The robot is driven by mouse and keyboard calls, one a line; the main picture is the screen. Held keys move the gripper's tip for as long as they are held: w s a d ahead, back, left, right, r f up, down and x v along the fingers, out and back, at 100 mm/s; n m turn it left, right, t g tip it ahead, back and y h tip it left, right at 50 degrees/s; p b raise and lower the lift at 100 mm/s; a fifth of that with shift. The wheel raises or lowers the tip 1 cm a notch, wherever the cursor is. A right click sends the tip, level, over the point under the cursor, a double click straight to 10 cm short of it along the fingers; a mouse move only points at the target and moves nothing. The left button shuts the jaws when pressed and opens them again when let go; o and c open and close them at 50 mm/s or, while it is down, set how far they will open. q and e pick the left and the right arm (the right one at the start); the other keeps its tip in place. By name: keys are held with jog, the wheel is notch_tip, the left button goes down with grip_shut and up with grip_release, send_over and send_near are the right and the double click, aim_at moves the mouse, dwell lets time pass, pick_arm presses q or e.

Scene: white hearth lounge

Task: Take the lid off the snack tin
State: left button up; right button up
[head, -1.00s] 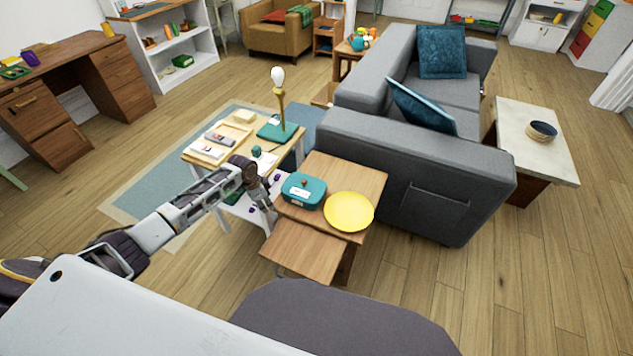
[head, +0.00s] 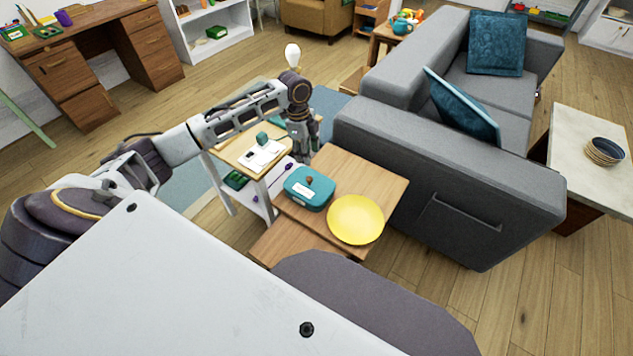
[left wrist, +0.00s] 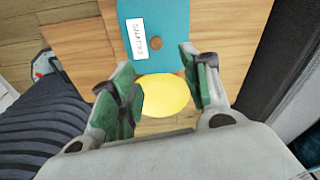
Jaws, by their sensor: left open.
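The snack tin (head: 303,199) is a teal box on the wooden side table, with its lid (head: 318,185) on. The lid has a small brown round knob (head: 309,181) on top. In the left wrist view the teal lid top (left wrist: 178,20) shows with a white label (left wrist: 136,38) and the knob (left wrist: 155,43). My left gripper (head: 302,157) points down beside and above the tin's far side, apart from it. In the left wrist view the fingers (left wrist: 157,68) are spread and empty, with the knob beyond the gap between them. My right gripper is not in view.
A yellow plate (head: 355,219) lies just right of the tin on the side table (head: 366,171). A grey sofa (head: 450,190) stands close on the right.

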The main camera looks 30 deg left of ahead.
pick_arm(q)
jog(key=shift+d+r, duration=0.1)
jog(key=shift+r, duration=0.05)
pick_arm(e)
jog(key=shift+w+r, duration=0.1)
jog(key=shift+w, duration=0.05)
pick_arm(q)
jog(key=b, duration=0.1)
send_over(311, 178)
jog(key=f, duration=0.7)
jog(key=shift+a+f, duration=0.25)
jog(key=shift+f, duration=0.1)
jog(key=shift+d+f, duration=0.1)
jog(key=shift+f, duration=0.35)
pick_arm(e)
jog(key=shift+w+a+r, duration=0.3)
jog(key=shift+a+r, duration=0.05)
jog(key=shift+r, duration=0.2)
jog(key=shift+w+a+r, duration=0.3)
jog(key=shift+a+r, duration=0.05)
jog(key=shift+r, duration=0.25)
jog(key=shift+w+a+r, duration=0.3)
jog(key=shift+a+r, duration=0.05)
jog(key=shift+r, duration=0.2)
pick_arm(q)
jog(key=shift+f, duration=0.1)
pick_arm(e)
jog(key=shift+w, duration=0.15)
